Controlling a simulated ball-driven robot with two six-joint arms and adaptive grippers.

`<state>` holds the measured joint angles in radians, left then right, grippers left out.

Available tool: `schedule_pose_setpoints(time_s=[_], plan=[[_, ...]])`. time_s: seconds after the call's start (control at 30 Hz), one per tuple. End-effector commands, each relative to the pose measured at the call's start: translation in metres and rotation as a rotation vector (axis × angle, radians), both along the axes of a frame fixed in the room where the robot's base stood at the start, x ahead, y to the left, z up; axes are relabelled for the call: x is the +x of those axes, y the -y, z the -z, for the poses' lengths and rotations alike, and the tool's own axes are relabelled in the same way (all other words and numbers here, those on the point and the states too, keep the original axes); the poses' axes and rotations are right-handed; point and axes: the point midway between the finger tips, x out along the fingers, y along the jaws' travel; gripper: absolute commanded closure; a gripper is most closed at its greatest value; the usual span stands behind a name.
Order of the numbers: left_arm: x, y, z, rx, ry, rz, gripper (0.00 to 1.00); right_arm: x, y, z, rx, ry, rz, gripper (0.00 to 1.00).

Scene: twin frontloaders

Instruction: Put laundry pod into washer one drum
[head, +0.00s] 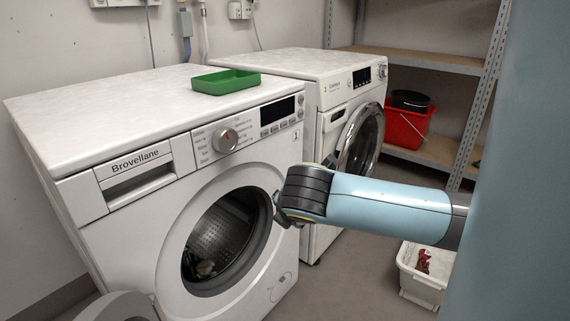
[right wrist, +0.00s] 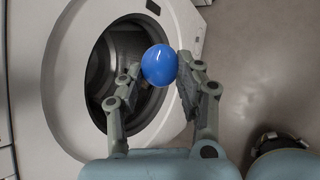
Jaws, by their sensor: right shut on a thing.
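The front washer (head: 105,125), marked Brovellane, has its round drum opening (head: 225,240) uncovered, with something small and pale inside. My right arm comes in from the right. Its gripper (head: 279,212) is at the right edge of that opening and mostly hidden behind my wrist in the head view. In the right wrist view, my right gripper (right wrist: 160,72) is shut on a round, glossy blue laundry pod (right wrist: 158,65). The pod is held between the fingertips, in front of the dark drum opening (right wrist: 115,70). My left gripper is not in view.
A grey round part (head: 115,307), perhaps the open door, is at lower left. A green tray (head: 226,82) sits on the front washer. A second washer (head: 345,95) stands behind with its door closed. A red bucket (head: 405,128) is on a shelf; a white basket (head: 422,285) is on the floor.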

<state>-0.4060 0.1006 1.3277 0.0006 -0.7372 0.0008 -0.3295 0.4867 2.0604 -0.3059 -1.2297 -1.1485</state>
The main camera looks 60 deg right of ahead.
Motion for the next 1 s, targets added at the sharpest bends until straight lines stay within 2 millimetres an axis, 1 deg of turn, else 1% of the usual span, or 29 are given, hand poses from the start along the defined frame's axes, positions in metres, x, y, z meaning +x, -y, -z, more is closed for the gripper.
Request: schedule_pose_setpoints(time_s=[0.03,0.17,0.23,0.3,0.4,0.57,0.67,0.77,0.87,1.0], plan=[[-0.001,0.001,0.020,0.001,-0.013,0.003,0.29,-0.012,-0.007,0.034,-0.045,0.022,-0.088,0.84],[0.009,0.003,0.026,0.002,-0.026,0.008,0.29,-0.024,-0.032,0.064,-0.130,0.142,-0.310,0.84],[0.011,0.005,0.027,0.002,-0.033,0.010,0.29,-0.032,-0.047,0.079,-0.155,0.199,-0.414,0.84],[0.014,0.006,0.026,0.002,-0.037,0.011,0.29,-0.036,-0.058,0.085,-0.170,0.246,-0.481,0.84],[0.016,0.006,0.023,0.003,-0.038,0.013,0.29,-0.040,-0.068,0.090,-0.180,0.286,-0.541,0.84],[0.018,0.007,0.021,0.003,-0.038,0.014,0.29,-0.044,-0.075,0.094,-0.186,0.314,-0.580,0.84],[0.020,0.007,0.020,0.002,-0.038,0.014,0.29,-0.042,-0.077,0.096,-0.188,0.321,-0.590,0.84],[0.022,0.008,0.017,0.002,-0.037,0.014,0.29,-0.034,-0.075,0.099,-0.189,0.324,-0.591,0.84],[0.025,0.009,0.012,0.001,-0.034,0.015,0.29,-0.021,-0.071,0.104,-0.189,0.324,-0.590,0.84],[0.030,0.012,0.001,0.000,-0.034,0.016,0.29,0.001,-0.065,0.115,-0.189,0.324,-0.590,0.84]])
